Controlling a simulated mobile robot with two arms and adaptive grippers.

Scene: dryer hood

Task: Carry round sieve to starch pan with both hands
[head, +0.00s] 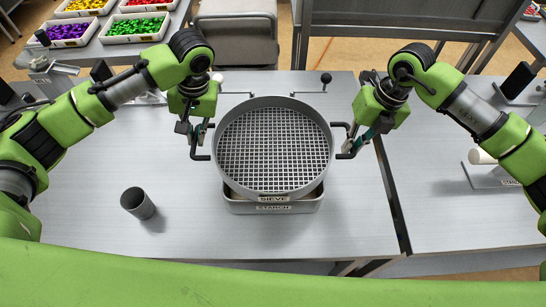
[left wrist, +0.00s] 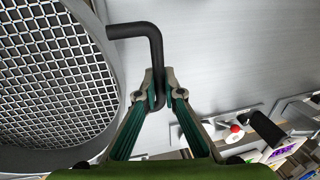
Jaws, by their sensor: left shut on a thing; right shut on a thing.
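The round grey sieve (head: 274,148), with a square mesh and a label reading SIEVE, is over the starch pan (head: 273,207). The pan is a grey tray labelled STARCH, and the sieve hides most of it. I cannot tell whether the sieve touches the pan. My left gripper (head: 198,130) is shut on the sieve's black left handle. In the left wrist view the fingers (left wrist: 158,95) close around this bent handle (left wrist: 150,40), with the mesh (left wrist: 55,80) beside it. My right gripper (head: 358,143) is shut on the right handle (head: 340,128).
A dark grey cup (head: 138,203) stands on the table at the left front. Two thin rods with knobs (head: 326,79) show behind the sieve. Trays of coloured pieces (head: 132,28) are at the back left. A gap separates the second table (head: 450,215) on the right.

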